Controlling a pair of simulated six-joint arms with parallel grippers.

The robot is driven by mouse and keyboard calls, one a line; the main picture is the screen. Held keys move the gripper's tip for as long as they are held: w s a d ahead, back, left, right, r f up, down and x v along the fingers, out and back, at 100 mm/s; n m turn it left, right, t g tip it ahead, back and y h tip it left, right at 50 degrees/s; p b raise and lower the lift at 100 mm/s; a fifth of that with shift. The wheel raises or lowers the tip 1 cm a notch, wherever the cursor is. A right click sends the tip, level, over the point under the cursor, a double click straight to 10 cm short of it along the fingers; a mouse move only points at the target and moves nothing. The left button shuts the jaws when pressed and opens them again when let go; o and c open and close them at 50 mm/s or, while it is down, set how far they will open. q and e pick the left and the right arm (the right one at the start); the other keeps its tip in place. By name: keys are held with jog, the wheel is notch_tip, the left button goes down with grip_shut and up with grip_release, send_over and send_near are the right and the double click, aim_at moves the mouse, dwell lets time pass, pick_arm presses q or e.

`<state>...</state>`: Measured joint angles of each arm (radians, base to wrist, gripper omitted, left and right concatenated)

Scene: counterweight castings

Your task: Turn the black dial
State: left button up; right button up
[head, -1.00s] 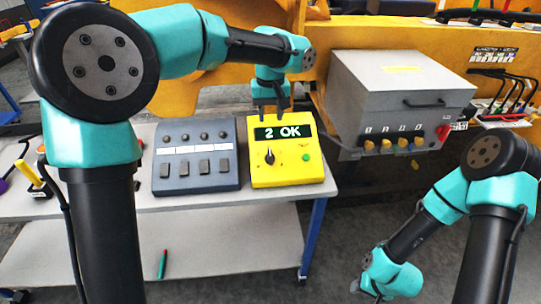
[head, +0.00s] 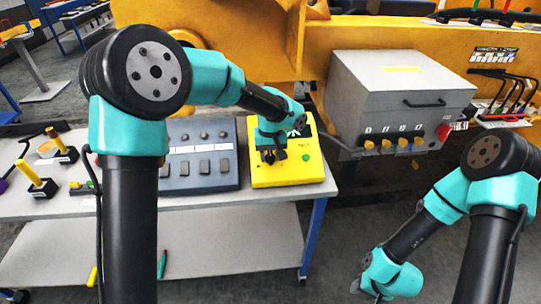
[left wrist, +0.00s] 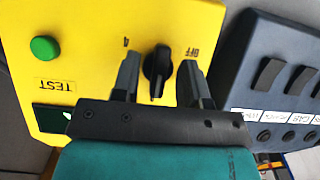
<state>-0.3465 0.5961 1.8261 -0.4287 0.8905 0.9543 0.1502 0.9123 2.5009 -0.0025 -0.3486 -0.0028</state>
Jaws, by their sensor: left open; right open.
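The black dial (left wrist: 158,68) sits on the face of the yellow box (head: 318,170). In the left wrist view it stands between the two open fingers of my left gripper (left wrist: 160,80), with a gap on both sides. The labels "OFF" and "4" show beside it. In the head view my left gripper (head: 273,157) is over the lower left of the yellow box and hides the dial. My right gripper (head: 372,292) hangs low at the right, away from the table, and is open.
A green button (left wrist: 45,48) labelled TEST is on the yellow box. A grey-blue switch panel (head: 190,178) stands close beside the box. A grey cabinet (head: 395,85) with a red knob is behind at the right. Yellow-handled stamps (head: 35,178) stand at the table's left.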

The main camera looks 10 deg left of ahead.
pick_arm(q)
jog(key=shift+f, duration=0.2)
jog(key=c, duration=0.6)
jog(key=shift+o, duration=0.2)
jog(key=shift+m, duration=0.4)
jog(key=m+y, duration=0.2)
jog(key=m, duration=0.2)
jog(key=shift+y, duration=0.4)
jog(key=m+y, duration=0.1)
jog(key=m, duration=0.2)
jog(key=m+y, duration=0.1)
jog(key=m, duration=0.1)
jog(key=shift+m+t+y, duration=0.4)
